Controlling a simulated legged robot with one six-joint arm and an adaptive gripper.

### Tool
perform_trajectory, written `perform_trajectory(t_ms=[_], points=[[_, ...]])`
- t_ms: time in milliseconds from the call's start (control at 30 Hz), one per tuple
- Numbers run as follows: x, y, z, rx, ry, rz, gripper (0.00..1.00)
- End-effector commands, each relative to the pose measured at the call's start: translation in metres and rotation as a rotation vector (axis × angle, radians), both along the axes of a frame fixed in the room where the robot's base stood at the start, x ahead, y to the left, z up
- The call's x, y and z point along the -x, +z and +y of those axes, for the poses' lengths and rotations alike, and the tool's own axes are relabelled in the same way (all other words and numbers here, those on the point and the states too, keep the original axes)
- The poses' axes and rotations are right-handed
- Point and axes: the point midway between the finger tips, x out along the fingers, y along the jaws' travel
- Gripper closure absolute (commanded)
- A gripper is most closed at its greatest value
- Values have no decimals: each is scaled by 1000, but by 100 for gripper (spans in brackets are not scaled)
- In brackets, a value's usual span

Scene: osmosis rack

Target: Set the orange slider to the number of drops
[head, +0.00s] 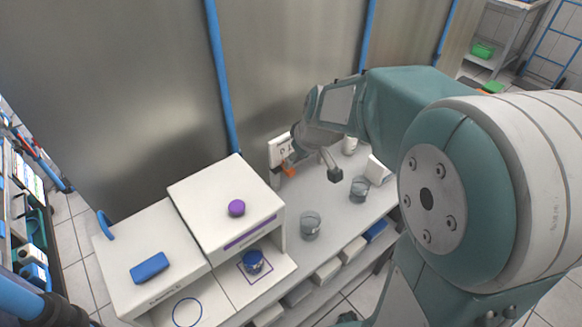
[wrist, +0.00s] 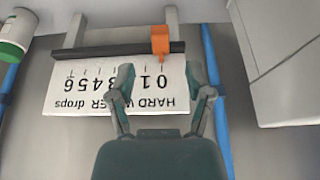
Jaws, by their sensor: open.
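The orange slider (wrist: 160,42) sits on a dark horizontal rail (wrist: 95,52) in the wrist view. Its thin pointer stands at the 0 end of the scale. The white scale panel (wrist: 75,90) appears upside down, with digits and the words "HARD WATER drops". My gripper (wrist: 160,75) is open in front of the panel. Its two fingers are spread on either side of the slider's line, and nothing is between them. The left finger hides the middle digits. In the head view the slider (head: 289,168) shows beside my gripper (head: 314,166).
Two clear beakers (head: 311,226) (head: 359,189) stand on the bench right of the panel. A white box with a purple knob (head: 236,208) and a blue-lidded jar (head: 253,262) are on the left. A blue upright (wrist: 214,100) runs beside the panel.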

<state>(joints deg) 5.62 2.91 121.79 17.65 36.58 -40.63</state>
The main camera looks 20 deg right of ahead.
Motion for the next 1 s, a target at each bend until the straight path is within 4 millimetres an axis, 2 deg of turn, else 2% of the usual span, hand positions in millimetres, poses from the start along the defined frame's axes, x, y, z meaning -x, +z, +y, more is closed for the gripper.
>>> perform_trajectory(t_ms=[100, 300, 467, 700, 733, 767, 800, 867, 900, 1000], points=[[-8, -23, 4, 0, 1, 4, 34], [-18, -49, 8, -1, 0, 3, 34], [-22, -58, 9, 0, 0, 1, 34], [-22, -59, 10, 1, 0, 0, 34], [-22, -59, 10, 1, 0, 0, 39], [-22, -59, 10, 1, 0, 0, 52], [-22, -59, 10, 1, 0, 0, 70], [-22, -59, 10, 1, 0, 0, 97], [-22, -59, 10, 1, 0, 0, 100], [-22, -59, 10, 0, 0, 0, 100]])
